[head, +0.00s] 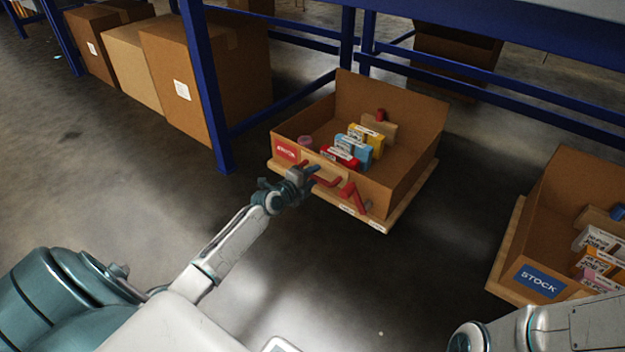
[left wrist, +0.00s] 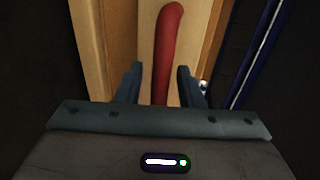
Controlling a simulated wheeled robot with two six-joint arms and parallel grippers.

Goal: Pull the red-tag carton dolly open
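The red-tag carton dolly (head: 400,182) is an open brown carton on a light wooden base, under the blue rack. Its red tag (head: 285,151) is on the left of its front face. A red handle (head: 326,181) is on that front. My left gripper (head: 315,173) is at the handle. In the left wrist view the red handle (left wrist: 166,50) runs between the two open fingers (left wrist: 160,84), with a gap on each side. My right arm shows at the lower right, but its gripper is out of view.
A red angled part (head: 354,197) is on the carton's front, right of the handle. Small boxes (head: 354,150) stand inside. A blue rack post (head: 207,95) stands left. The floor in front is clear.

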